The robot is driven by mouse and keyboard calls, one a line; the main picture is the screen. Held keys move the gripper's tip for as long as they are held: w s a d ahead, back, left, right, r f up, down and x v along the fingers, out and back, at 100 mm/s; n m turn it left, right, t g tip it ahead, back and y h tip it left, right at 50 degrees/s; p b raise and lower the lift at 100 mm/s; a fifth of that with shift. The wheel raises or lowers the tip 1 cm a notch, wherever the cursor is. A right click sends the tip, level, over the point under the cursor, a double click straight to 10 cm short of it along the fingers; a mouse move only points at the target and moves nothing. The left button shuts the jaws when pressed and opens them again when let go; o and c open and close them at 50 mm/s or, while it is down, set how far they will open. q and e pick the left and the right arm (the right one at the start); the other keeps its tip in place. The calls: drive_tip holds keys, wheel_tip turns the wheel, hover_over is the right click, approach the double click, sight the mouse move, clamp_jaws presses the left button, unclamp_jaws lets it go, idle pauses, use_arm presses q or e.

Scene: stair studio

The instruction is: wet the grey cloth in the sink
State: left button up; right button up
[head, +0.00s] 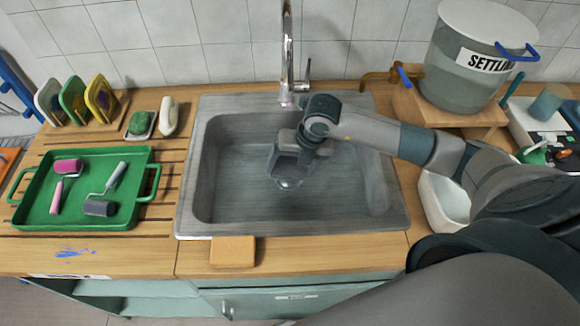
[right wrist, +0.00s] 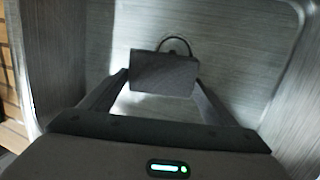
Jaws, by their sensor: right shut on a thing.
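My right gripper (head: 283,172) reaches down into the grey metal sink (head: 355,185), below and slightly in front of the chrome tap (head: 287,60). In the right wrist view the gripper (right wrist: 163,85) is shut on the grey cloth (right wrist: 165,76), a small flat dark-grey piece between the fingertips. A round rim, which looks like the drain (right wrist: 176,45), shows just behind the cloth. In the head view the cloth is hard to make out against the gripper and sink. No water stream is clearly visible. My left gripper is not in view.
A green tray (head: 130,222) with paint rollers is left of the sink. A tan sponge-like block (head: 233,251) lies at the front edge. A lidded settling bucket (head: 465,75) stands on a wooden stand behind right. A white basin (head: 440,200) is right of the sink.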

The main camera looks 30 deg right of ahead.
sight(291, 170)
wheel_tip(291, 170, up, 11)
drive_tip(key=p, duration=0.6)
drive_tip(key=shift+p, duration=0.35)
idle(0.4)
drive_tip(key=shift+r, duration=0.1)
idle(2.2)
wheel_tip(291, 170, up, 4)
drive_tip(key=shift+f+p, duration=0.1)
drive_tip(key=shift+p, duration=0.95)
drive_tip(key=shift+s, duration=0.1)
